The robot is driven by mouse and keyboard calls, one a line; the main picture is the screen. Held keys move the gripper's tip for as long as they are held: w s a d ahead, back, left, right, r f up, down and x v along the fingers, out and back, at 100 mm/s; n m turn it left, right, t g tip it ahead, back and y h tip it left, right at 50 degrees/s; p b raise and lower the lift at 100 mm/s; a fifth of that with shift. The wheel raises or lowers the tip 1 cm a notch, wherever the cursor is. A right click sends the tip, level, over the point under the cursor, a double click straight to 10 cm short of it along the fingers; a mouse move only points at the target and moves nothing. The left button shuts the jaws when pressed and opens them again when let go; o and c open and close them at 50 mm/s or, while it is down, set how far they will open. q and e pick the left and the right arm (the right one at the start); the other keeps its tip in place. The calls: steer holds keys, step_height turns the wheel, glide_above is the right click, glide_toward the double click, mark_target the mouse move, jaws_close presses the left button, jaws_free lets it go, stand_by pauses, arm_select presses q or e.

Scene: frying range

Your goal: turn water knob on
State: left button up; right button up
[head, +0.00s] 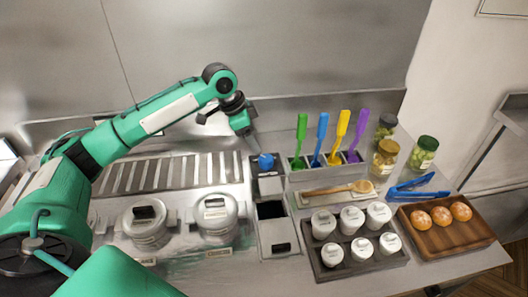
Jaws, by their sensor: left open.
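The water knob appears to be the round blue knob (266,161) on a narrow metal unit near the middle of the counter. It stands out against the grey steel around it. My left gripper (250,143) points down just above and slightly left of the blue knob. It is open and holds nothing that I can see. Its fingertips are small and dark here, and I cannot tell whether they touch the knob. My right gripper is not in view.
Right of the knob, a holder carries green, blue, yellow and purple utensils (341,135). Jars (384,158) stand beyond it. In front are a tray of white-lidded containers (382,265) and a wooden tray (432,246). Two lidded pots (215,217) sit left.

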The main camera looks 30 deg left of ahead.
mark_target(265, 158)
arm_select(q)
steer(key=p+x, duration=0.1)
steer(key=x, duration=0.6)
steer(key=shift+w+d+f+p, duration=0.1)
steer(key=shift+w+f+p, duration=0.1)
steer(key=shift+f+p, duration=0.1)
steer(key=shift+w+d+f, duration=0.1)
steer(key=shift+w+f, duration=0.05)
steer(key=shift+f, duration=0.4)
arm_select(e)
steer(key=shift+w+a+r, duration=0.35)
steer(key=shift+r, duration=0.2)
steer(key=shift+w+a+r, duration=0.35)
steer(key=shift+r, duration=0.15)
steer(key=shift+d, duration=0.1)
arm_select(q)
steer(key=c, duration=1)
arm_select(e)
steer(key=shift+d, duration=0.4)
